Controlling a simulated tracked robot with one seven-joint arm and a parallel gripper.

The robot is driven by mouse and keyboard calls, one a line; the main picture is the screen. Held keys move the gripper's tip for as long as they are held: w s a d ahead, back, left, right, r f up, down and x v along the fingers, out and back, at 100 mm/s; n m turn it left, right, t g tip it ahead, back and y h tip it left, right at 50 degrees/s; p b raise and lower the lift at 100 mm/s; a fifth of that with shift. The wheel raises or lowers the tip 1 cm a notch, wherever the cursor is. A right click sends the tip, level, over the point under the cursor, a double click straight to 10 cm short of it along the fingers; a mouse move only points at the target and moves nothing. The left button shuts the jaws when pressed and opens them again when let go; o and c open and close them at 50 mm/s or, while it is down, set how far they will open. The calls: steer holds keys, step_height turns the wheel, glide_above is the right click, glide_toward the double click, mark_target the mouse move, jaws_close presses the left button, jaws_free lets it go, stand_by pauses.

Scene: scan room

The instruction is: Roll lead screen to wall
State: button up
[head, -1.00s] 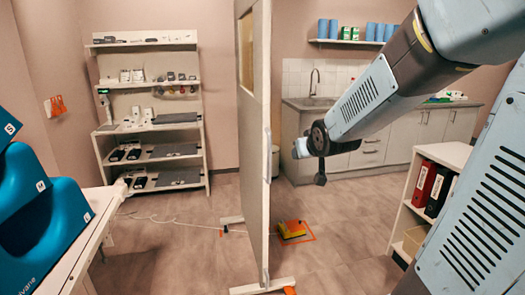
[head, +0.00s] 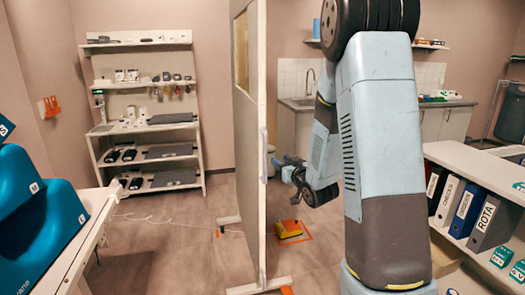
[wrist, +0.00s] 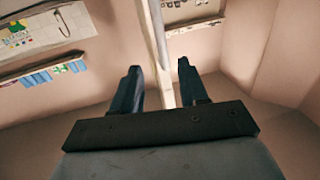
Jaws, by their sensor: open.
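The lead screen (head: 248,130) stands upright, seen almost edge-on in the head view. It has a window near its top and a pale vertical handle (head: 263,155) on its near edge. Its white feet (head: 258,287) rest on the floor. My gripper (head: 281,165) is open and empty just right of the handle, pointing toward it. In the wrist view the screen (wrist: 157,45) runs as a narrow upright strip between the two open fingers of my gripper (wrist: 158,68). I cannot tell how far beyond the fingertips it is.
A yellow block (head: 288,229) lies in an orange floor outline right of the screen. A cable (head: 165,220) crosses the floor at left. A shelf unit (head: 150,155) stands at the back wall. A table with blue wedges (head: 45,215) is at left, a binder shelf (head: 480,165) at right.

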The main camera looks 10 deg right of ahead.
mark_target(266, 150)
steer(key=w+a, duration=0.1)
steer(key=w, duration=0.3)
steer(key=w+a, duration=0.1)
steer(key=w, duration=0.8)
steer(key=shift+w+a, duration=0.15)
steer(key=shift+a, duration=0.25)
steer(key=shift+c, duration=0.2)
jaws_close()
